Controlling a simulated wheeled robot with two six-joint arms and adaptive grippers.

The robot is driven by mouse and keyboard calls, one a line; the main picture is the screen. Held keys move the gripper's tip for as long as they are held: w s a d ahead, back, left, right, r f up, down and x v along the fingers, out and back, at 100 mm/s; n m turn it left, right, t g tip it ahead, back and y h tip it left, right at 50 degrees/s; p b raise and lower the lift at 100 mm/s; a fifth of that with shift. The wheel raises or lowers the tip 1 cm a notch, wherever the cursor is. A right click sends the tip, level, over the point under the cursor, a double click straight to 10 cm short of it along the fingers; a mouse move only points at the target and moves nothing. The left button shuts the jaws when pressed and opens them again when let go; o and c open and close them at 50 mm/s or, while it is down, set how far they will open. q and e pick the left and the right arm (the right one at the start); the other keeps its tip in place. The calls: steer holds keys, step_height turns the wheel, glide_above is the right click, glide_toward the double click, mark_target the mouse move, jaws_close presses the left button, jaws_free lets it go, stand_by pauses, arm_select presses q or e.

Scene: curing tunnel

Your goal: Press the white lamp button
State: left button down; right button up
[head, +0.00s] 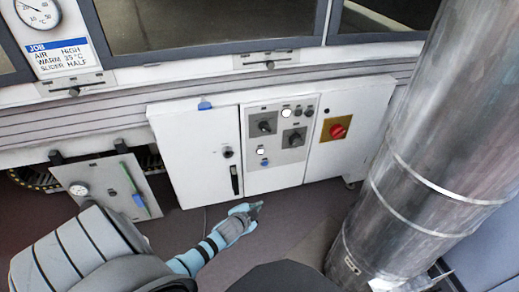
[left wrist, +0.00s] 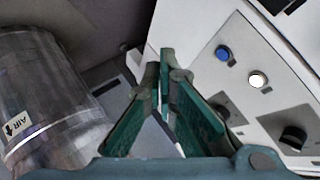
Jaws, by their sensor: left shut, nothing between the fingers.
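The white control panel (head: 252,182) in the head view carries two bright white round lamps. One white lamp (head: 261,150) sits low, just above a blue button (head: 265,162); the other white lamp (head: 286,112) sits in the top row beside two dark round parts. In the left wrist view a white lamp (left wrist: 258,79) glows near the blue button (left wrist: 223,53), right of the fingers. My left gripper (head: 257,208) is shut and empty, in front of and below the panel. It also shows in the left wrist view (left wrist: 168,62), apart from the lamp. My right gripper is out of view.
Dark rotary knobs (head: 293,137) share the panel. A red knob on a yellow plate (head: 337,131) is at its right. A large metal duct (head: 425,150) stands at the right. A cabinet door with a black handle (head: 234,180) is left of the panel.

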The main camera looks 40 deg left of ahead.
mark_target(260, 151)
arm_select(q)
steer(key=w+r+m+t+b, duration=0.3)
steer(key=w+r+t+b, duration=0.1)
steer(key=w+r, duration=0.4)
steer(key=shift+w+a+r+b, duration=0.25)
steer(key=shift+w+r+b, duration=0.15)
steer(key=shift+b, duration=0.3)
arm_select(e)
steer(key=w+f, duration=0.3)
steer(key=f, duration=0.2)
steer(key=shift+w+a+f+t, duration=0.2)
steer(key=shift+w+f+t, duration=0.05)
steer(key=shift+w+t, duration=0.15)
arm_select(q)
steer(key=w+a+b, duration=0.4)
steer(key=a, duration=0.3)
steer(key=shift+w, duration=0.4)
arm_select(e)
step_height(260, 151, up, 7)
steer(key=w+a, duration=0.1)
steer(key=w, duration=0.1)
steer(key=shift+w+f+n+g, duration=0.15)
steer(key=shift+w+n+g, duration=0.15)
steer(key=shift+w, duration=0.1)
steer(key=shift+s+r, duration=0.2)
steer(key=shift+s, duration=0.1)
